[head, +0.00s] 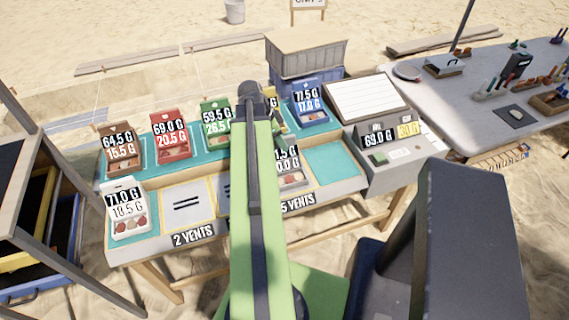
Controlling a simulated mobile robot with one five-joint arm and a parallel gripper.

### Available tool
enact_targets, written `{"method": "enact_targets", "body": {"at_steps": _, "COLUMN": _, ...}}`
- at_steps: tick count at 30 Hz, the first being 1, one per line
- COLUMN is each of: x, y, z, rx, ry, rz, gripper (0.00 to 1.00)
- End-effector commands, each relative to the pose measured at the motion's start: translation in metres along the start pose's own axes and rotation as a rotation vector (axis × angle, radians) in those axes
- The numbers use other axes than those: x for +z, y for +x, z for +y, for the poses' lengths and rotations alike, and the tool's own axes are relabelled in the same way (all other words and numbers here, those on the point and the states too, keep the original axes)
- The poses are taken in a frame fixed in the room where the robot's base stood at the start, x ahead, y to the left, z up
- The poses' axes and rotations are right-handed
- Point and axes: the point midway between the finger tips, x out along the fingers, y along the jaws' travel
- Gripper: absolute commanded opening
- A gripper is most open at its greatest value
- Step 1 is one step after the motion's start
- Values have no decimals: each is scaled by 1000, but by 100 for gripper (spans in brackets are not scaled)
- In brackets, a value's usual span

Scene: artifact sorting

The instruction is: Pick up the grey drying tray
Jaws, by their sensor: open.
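A grey tray (291,187) with reddish pieces in it sits in the front row of the table, just right of my green arm. My arm hides its left part and the start of its label, which ends in "1.5 G" and "0.0 G". My arm reaches forward over the middle of the table to a dark joint.
Brown (122,159), red (173,149), green (215,137) and blue (311,116) trays stand in the back row. A white tray (130,227) is at front left. A scale (388,155) and grey crate (306,60) are near. A teal spot (332,163) right of the grey tray is bare.

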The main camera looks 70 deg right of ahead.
Motion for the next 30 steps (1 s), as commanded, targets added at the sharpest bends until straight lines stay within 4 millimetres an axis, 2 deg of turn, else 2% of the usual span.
{"method": "enact_targets", "body": {"at_steps": 20, "x": 2, "y": 5, "z": 0, "rx": 0, "ry": 1, "rz": 0, "gripper": 44}}
{"method": "enact_targets", "body": {"at_steps": 30, "x": 2, "y": 5, "z": 0, "rx": 0, "ry": 1, "rz": 0, "gripper": 0}}
